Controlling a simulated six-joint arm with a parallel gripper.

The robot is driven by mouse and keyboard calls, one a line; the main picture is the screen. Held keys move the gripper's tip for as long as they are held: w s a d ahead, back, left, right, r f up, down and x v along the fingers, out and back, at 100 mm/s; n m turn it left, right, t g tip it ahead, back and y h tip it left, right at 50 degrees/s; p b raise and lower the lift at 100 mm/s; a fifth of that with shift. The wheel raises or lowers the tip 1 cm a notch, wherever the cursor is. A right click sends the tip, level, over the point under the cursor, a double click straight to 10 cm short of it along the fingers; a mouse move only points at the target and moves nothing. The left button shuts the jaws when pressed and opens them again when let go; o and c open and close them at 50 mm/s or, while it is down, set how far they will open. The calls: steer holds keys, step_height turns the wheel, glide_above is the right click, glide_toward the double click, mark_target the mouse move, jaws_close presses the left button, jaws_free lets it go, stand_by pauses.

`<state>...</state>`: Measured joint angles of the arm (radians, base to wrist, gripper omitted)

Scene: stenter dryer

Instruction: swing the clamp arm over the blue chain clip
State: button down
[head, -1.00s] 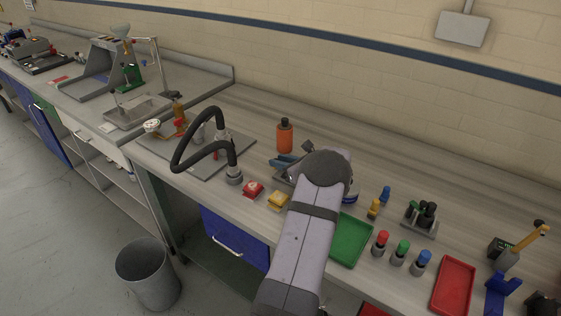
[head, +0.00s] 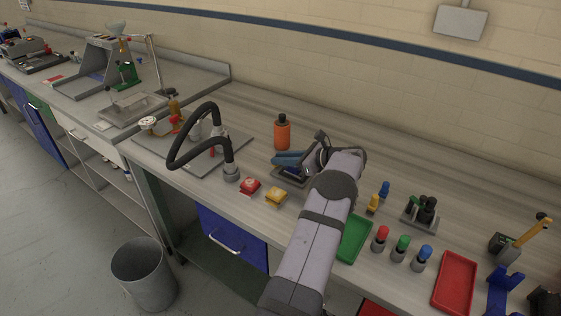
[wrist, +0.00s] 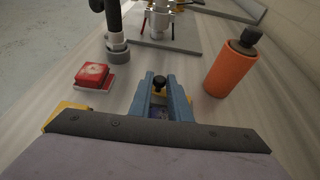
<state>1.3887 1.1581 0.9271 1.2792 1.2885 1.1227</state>
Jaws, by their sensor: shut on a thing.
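My gripper (wrist: 159,82) has two blue-grey fingers, closed around a small black knob (wrist: 159,86), which I take as the handle of the clamp arm. In the head view my gripper (head: 276,159) reaches left over a small dark fixture (head: 287,179) on the bench. A bit of dark blue, probably the blue chain clip, shows between the fingers in the wrist view (wrist: 158,113). The fingers and wrist hide most of the clip and the clamp arm, so I cannot tell whether the arm lies over the clip.
An orange bottle (head: 282,133) stands just behind the fixture. A red block (head: 250,186) and a yellow block (head: 275,197) lie in front. A black hose (head: 190,135) arches to the left. A green tray (head: 354,240) is close to my arm's right.

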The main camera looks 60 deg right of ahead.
steer(key=shift+s+d+r+n+y+b, duration=0.15)
steer(key=shift+s+n+y+b, duration=0.1)
steer(key=shift+n+y+b, duration=0.15)
steer(key=c, duration=1.7)
jaws_free()
steer(key=shift+s, duration=0.1)
steer(key=shift+b+v, duration=1)
steer(key=shift+v, duration=2.65)
